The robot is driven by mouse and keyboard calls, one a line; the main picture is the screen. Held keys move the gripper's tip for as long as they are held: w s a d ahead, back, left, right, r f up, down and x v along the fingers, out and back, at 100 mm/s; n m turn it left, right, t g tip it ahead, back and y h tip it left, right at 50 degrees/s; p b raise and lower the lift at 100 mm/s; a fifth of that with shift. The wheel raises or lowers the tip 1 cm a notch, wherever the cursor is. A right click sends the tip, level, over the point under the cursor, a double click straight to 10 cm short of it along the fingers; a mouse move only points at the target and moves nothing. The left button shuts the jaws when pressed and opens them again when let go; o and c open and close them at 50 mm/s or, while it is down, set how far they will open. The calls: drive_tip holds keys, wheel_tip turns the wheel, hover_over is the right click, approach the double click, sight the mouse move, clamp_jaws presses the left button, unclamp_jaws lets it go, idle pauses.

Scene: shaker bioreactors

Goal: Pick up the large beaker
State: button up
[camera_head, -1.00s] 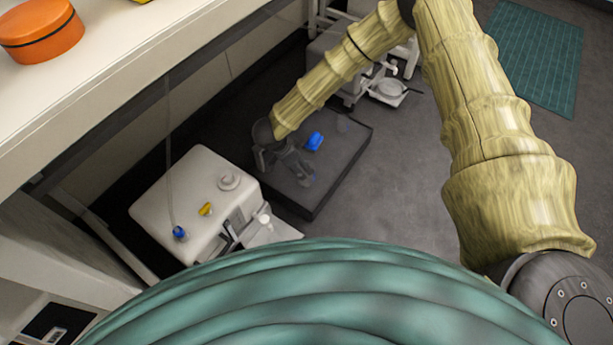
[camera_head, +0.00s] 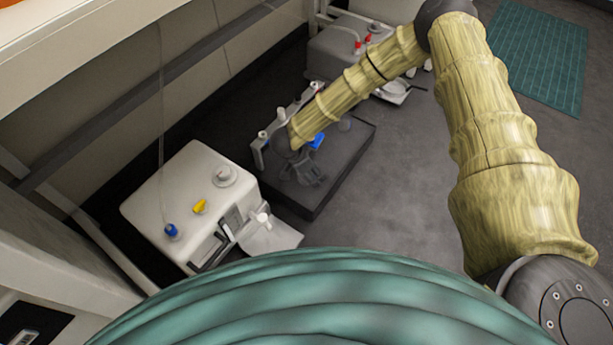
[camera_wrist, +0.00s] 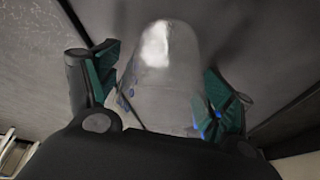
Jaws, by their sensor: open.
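In the wrist view a large, clear, rounded vessel, which looks like the beaker (camera_wrist: 166,95), stands between the two green-padded fingers of my gripper (camera_wrist: 160,72). The fingers are spread, one on each side of it, and I cannot tell whether either touches it. Small blue marks show near its left side. In the head view my dark gripper (camera_head: 305,172) is low over the dark platform (camera_head: 335,180) on the floor. The beaker cannot be made out clearly there, because my gripper and forearm cover that spot.
A white machine (camera_head: 180,195) with blue and yellow parts stands left of the platform. A blue object (camera_head: 317,140) is beside my forearm. Another white unit (camera_head: 345,45) with red parts stands behind. The grey floor (camera_head: 420,190) at right is clear.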

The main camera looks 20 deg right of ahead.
drive_tip(key=shift+c, duration=0.5)
drive_tip(key=c, duration=1)
drive_tip(key=shift+r, duration=0.1)
